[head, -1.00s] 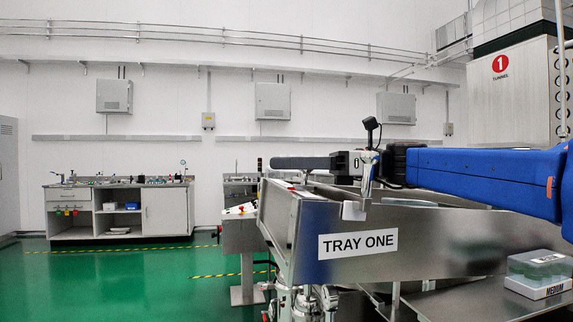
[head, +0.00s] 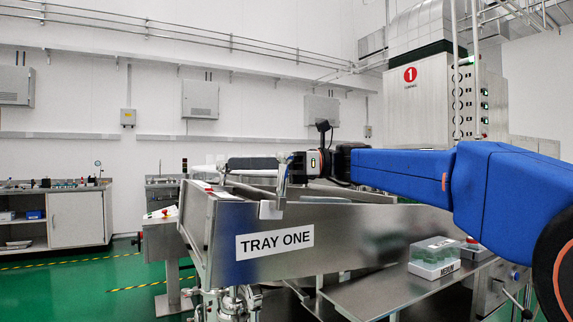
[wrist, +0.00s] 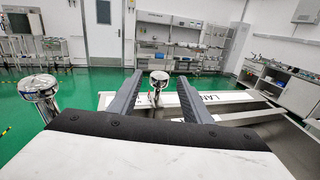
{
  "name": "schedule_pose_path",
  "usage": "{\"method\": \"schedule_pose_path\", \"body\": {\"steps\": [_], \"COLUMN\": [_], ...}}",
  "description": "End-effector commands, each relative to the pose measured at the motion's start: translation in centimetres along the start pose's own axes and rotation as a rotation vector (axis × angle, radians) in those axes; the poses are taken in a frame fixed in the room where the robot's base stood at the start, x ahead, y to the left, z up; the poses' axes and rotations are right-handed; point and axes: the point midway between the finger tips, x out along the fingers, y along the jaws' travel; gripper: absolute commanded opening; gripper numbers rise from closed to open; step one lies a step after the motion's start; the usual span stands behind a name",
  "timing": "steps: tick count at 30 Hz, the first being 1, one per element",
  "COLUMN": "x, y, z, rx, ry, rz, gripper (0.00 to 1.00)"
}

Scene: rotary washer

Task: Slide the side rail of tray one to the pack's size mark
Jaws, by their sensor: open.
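Tray one (head: 355,236) is a steel tray with a "TRAY ONE" label on its near wall. A long metal bar (head: 250,190), which may be the side rail, shows partly inside it; the wall hides the rest. The pack (head: 432,263), a clear box of green-topped contents, carries a label that seems to read "MEDIUM". It sits on the steel shelf right of the tray. My gripper (wrist: 161,76) is open and appears empty, pointing left above the tray in the head view. A round metal knob (wrist: 158,80) appears between its fingers in the wrist view; contact cannot be told.
A second metal knob (wrist: 42,88) stands left of the fingers. An upright metal post (head: 281,180) rises at the tray's near wall, in front of my gripper. White strips (wrist: 225,114) with lettering lie beyond the fingers.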

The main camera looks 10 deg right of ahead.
Motion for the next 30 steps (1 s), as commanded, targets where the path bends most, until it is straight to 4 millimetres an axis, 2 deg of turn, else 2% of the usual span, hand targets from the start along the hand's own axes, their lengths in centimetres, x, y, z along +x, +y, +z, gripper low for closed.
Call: {"method": "schedule_pose_path", "body": {"steps": [9, 16, 22, 30], "x": [-5.0, -8.0, -9.3, -9.5], "y": [-0.1, -0.1, 0.0, 0.0], "z": [0.0, 0.0, 0.0, 0.0], "rx": [0.0, -0.001, 0.0, 0.0], "ry": [-0.001, 0.0, 0.0, 0.0], "rz": [-0.005, -0.004, -0.002, -0.001], "gripper": [0.44, 0.44, 0.44, 0.44]}}
